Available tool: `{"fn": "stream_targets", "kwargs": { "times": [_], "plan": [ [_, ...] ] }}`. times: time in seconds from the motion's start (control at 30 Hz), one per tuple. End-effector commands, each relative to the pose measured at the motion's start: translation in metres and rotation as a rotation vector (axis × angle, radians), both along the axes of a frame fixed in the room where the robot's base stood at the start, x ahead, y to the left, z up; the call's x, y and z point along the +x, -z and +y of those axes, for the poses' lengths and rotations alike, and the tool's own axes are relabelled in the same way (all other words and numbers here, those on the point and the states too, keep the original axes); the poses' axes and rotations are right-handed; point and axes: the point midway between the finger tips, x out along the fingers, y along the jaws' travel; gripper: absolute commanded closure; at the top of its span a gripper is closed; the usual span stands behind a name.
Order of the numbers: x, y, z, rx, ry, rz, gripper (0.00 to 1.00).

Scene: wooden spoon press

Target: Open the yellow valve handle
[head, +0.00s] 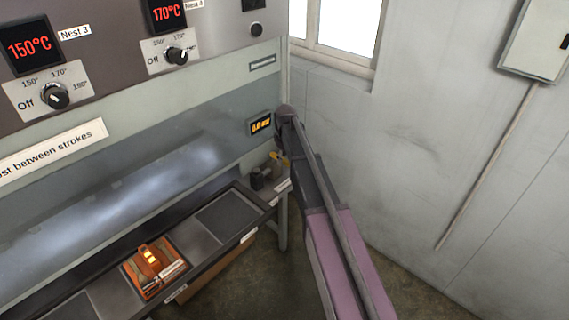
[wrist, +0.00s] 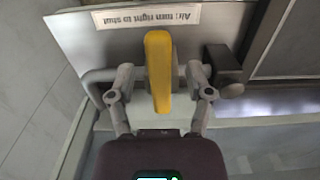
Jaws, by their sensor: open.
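The yellow valve handle (wrist: 158,72) stands upright in the middle of the wrist view, below an upside-down label that reads "Air: turn right to shut" (wrist: 147,16). My gripper (wrist: 160,84) is open, with one finger on each side of the handle. I cannot tell whether either finger touches it. In the head view, a small yellow part of the handle (head: 286,158) shows beside my arm at the press's right end. My arm hides most of the gripper there.
A dark block with a rounded knob (wrist: 224,70) sits right of the handle in the wrist view. A grey pipe (wrist: 96,77) runs on the left. The press bench holds an orange nest (head: 152,268). A wall (head: 430,130) stands to the right.

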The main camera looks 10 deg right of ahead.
Motion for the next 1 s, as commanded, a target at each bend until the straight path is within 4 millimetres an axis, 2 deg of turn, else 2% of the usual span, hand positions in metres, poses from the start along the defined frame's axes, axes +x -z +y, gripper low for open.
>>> {"fn": "stream_targets", "kwargs": {
  "times": [0.13, 0.5, 0.57, 0.73, 1.0],
  "plan": [
    [0.0, 0.0055, -0.0001, 0.0, 0.0, 0.0, 0.34],
    [0.0, 0.0056, -0.0001, 0.0, 0.0, 0.0, 0.34],
    [0.0, 0.0056, -0.0001, 0.0, 0.0, 0.0, 0.49],
    [0.0, 0.0057, -0.0001, 0.0, 0.0, 0.0, 1.0],
    [-0.0002, 0.0058, 0.001, 0.001, -0.003, 0.001, 1.0]
  ]
}}
